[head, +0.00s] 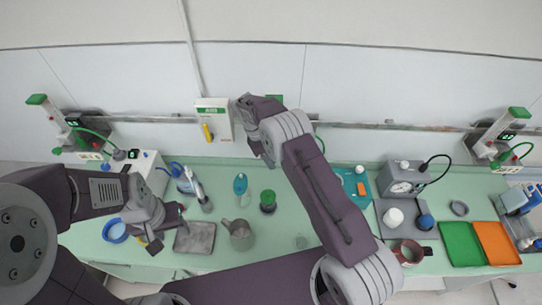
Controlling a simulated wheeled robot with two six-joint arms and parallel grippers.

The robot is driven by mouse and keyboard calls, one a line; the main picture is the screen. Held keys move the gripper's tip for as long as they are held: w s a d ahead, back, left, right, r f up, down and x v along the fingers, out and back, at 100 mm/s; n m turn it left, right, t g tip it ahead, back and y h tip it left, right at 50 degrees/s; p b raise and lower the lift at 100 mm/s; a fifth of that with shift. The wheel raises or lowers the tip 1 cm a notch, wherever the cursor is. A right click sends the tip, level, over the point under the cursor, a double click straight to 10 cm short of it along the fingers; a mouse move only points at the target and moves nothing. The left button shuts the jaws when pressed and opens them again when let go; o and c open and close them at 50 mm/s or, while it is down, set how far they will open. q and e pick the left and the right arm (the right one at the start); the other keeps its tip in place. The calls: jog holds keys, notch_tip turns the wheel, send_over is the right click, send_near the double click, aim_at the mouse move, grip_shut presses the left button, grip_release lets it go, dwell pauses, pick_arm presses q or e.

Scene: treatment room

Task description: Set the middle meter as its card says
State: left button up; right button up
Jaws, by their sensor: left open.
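The middle meter on the wall rail is mostly hidden behind my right arm; only a green piece (276,98) shows above the arm, and a bit of green hose shows to its right. A white card or box (213,110) with a green "AIR" heading and a yellow part is on the wall left of it; finer print is too small to read. My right gripper (262,152) is raised in front of the wall at the middle meter; its fingers are not clear. My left gripper (170,226) is open, low over the table's left part, beside a grey tray.
Similar meters with green tops stand at the left (72,128) and right (498,135) of the rail. The table holds a grey tray (195,238), a grey jug (240,235), a green jar (268,201), a gauge box (403,180), and green (461,244) and orange (497,244) trays.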

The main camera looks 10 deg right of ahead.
jog(key=shift+r, duration=0.15)
jog(key=shift+w+a+r, duration=0.1)
jog(key=shift+r, duration=0.05)
jog(key=s+b+v, duration=0.1)
jog(key=b+v, duration=0.1)
jog(key=v, duration=0.6)
jog(key=shift+w+r, duration=0.35)
jog(key=shift+w, duration=0.05)
dwell(1.2)
